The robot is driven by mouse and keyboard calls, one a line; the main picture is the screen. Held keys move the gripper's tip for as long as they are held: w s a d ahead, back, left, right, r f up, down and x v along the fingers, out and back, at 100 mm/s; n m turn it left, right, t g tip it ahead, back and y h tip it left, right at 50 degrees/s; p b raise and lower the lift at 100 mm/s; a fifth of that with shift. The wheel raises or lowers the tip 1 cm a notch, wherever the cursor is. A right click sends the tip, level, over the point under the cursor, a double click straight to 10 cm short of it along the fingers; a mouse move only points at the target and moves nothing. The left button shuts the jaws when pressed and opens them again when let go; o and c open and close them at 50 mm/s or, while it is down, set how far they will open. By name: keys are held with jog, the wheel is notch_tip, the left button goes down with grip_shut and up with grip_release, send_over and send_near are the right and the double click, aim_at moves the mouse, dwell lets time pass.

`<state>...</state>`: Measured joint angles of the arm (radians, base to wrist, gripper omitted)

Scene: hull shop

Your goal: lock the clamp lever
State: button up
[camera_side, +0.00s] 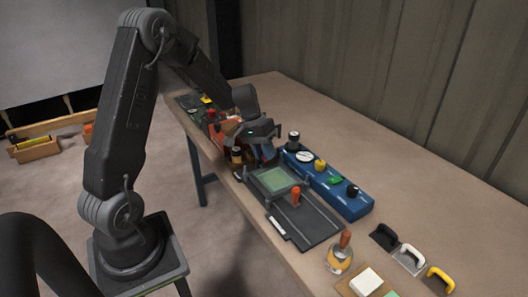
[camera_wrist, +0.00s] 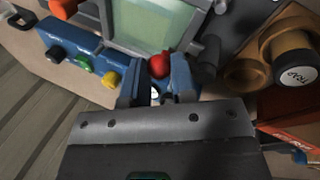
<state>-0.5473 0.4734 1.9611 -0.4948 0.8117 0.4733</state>
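A red ball knob (camera_wrist: 159,65), which looks like the end of the clamp lever, shows in the wrist view beside a pale green framed plate (camera_wrist: 150,22). My gripper (camera_wrist: 156,84) points at it with two blue fingers apart, one on each side of the knob's near end. I cannot tell whether either finger touches it. The lever's arm and pivot are hidden. In the side view my gripper (camera_side: 266,150) is low over the bench at the far end of the framed plate (camera_side: 272,180), and the knob is hidden there.
A blue block with several knobs (camera_side: 328,183) lies right of the plate. An orange-red handle (camera_side: 296,196) stands on the dark base (camera_side: 310,222). In the wrist view a dark-capped tan container (camera_wrist: 292,58) is close on the right.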

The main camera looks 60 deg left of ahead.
jog(key=shift+c, duration=0.7)
jog(key=shift+w+n+t, duration=0.4)
jog(key=shift+w+n, duration=0.05)
jog(key=shift+n, duration=0.65)
grip_shut()
jog(key=o, duration=0.6)
grip_release()
jog(key=shift+o, duration=0.2)
jog(key=shift+r, duration=0.1)
jog(key=v, duration=1.3)
jog(key=shift+r, duration=0.4)
jog(key=shift+d, duration=0.2)
